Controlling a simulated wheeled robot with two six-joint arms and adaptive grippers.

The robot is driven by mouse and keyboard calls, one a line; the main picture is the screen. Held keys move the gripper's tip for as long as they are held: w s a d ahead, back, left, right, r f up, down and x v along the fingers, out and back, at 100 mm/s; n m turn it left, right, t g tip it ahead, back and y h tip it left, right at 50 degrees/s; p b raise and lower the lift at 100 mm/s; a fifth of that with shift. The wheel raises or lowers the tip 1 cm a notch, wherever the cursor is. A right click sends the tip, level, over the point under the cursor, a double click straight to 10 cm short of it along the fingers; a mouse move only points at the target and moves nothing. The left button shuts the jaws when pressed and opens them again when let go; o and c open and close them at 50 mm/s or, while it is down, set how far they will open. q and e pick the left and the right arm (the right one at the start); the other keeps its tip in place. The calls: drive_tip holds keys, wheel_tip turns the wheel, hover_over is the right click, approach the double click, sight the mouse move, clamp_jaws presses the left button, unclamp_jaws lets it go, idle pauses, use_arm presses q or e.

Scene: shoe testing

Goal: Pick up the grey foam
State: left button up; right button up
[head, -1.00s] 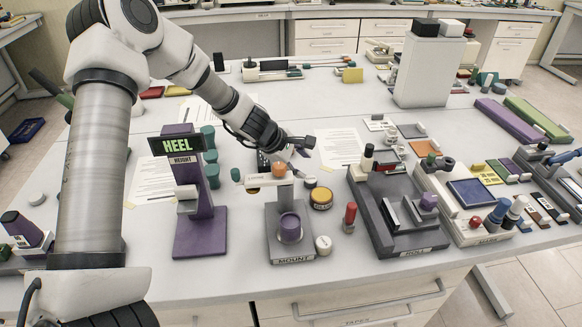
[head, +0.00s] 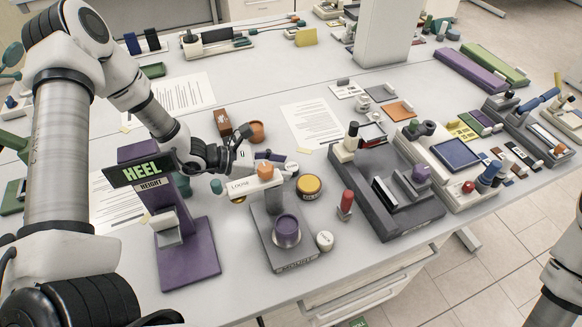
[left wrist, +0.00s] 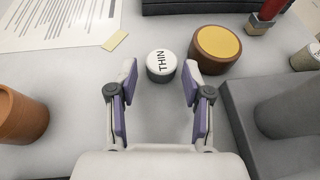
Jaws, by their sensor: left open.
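A short round puck (left wrist: 162,67) has a dark grey side and a white top marked THIN; it is the likeliest grey foam, though I cannot tell its material. It stands upright on the table, just beyond and between the fingertips of my left gripper (left wrist: 161,84) in the left wrist view. The fingers, with purple pads, are open and empty. In the head view, my left gripper (head: 267,156) is low behind the MOUNT stand, beside the puck (head: 291,167). My right gripper is out of view.
A brown puck with a yellow top (left wrist: 217,48) stands close to the right finger. The grey MOUNT stand (head: 275,245) and purple HEEL stand (head: 188,265) are in front. An orange-brown cylinder (left wrist: 20,115) stands left.

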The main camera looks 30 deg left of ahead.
sight(292, 166)
use_arm(q)
drive_tip(key=shift+w+d+f, duration=0.35)
drive_tip(key=shift+w+d, duration=0.05)
drive_tip(key=shift+d, duration=0.05)
drive_tip(key=shift+w+d, duration=0.2)
drive_tip(key=shift+d, duration=0.4)
drive_tip(key=shift+a, duration=0.2)
drive_tip(key=c, duration=0.5)
drive_tip(key=shift+d, duration=0.1)
